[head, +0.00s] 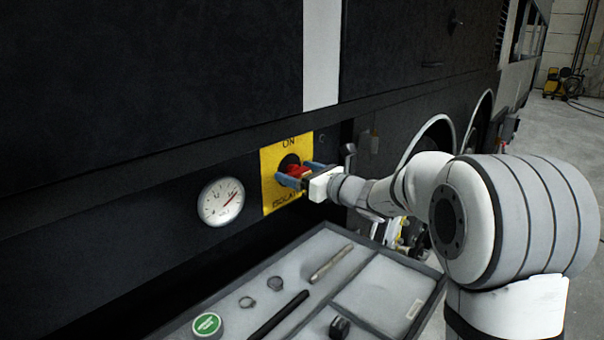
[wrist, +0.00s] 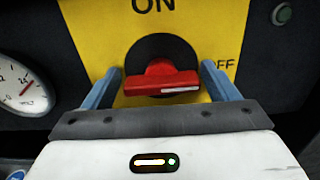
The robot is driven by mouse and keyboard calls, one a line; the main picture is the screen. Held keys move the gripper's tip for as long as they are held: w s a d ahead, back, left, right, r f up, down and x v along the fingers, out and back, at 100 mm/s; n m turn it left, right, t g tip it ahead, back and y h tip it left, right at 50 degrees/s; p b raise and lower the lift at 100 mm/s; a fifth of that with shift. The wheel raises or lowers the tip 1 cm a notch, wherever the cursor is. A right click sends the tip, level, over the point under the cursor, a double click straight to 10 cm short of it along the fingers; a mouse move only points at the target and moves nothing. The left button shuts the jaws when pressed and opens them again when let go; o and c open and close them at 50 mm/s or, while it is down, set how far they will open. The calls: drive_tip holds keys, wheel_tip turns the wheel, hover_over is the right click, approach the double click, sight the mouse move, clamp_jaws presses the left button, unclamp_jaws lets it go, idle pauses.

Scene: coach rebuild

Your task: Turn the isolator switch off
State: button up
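The isolator switch has a red handle (wrist: 162,84) on a dark round base, set in a yellow plate (head: 269,193). In the wrist view the plate reads ON at the top and partly OFF at the right. The red handle lies roughly level across the base, with a pale mark toward its right end. It also shows in the head view (head: 295,171). My gripper (wrist: 161,88) is open, its two blue fingers on either side of the handle, with a gap visible at the right. I cannot tell whether the left finger touches it. Part of the plate's lettering is hidden by my gripper.
A round gauge (head: 221,201) is left of the plate. A grey tray (head: 378,290) with several small parts and a green-topped disc (head: 207,324) lies below. A small dark lever (head: 348,152) stands right of the plate. The dark coach side fills the background.

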drive_tip(key=shift+o, duration=0.8)
drive_tip(key=b+v, duration=0.1)
drive_tip(key=v, duration=0.6)
drive_tip(key=shift+s+d, duration=0.2)
drive_tip(key=shift+d, duration=0.15)
